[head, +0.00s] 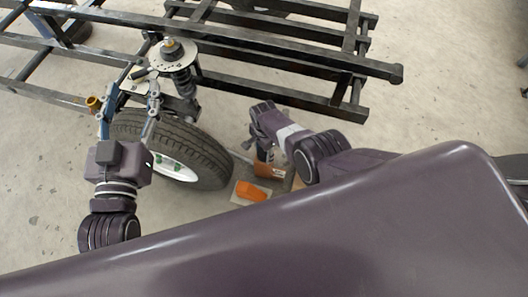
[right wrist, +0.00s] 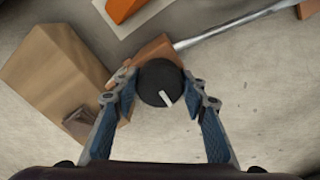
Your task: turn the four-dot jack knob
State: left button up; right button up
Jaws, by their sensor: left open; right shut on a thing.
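In the right wrist view a round black knob (right wrist: 160,83) with a white mark sits at the end of a brown-orange jack body (right wrist: 154,50). My right gripper (right wrist: 162,98) has its two blue fingers closed on either side of the knob. No dots can be made out on the knob. In the head view the jack (head: 270,171) lies on the floor right of the wheel, and my right gripper (head: 264,153) reaches down beside it, hiding the knob. My left gripper (head: 133,95) is open in front of the spring suspension, above the tyre.
An orange piece (head: 252,190) lies on a pale sheet. A wooden block (right wrist: 55,70) is left of the jack, and a metal bar (right wrist: 230,24) runs off right.

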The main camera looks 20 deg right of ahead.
dwell(0.6)
jog(key=o, duration=1.2)
jog(key=shift+c, duration=0.2)
jog(key=shift+r, duration=0.1)
jog(key=shift+r, duration=0.65)
notch_tip(320, 180, up, 11)
jog(key=shift+f, duration=0.2)
